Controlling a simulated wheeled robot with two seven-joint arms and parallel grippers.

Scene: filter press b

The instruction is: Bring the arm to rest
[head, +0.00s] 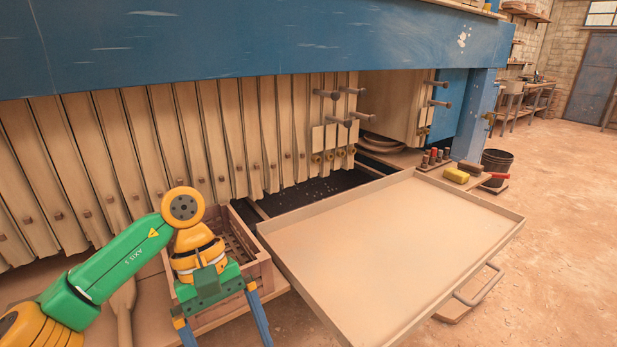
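My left arm comes in from the lower left, with green and yellow links. My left gripper (222,322) points down toward the bottom of the picture, in front of the wooden crate. Its two blue fingers are spread wide apart, and nothing shows between them. The lower tips run close to or past the bottom edge. My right arm and gripper do not show.
A slatted wooden crate (262,272) stands behind my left gripper. A large shallow tray (390,240) with a handle (480,287) lies to its right. The press's upright plates (150,150) hang behind under a blue beam (250,40). Open floor (560,230) lies at right.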

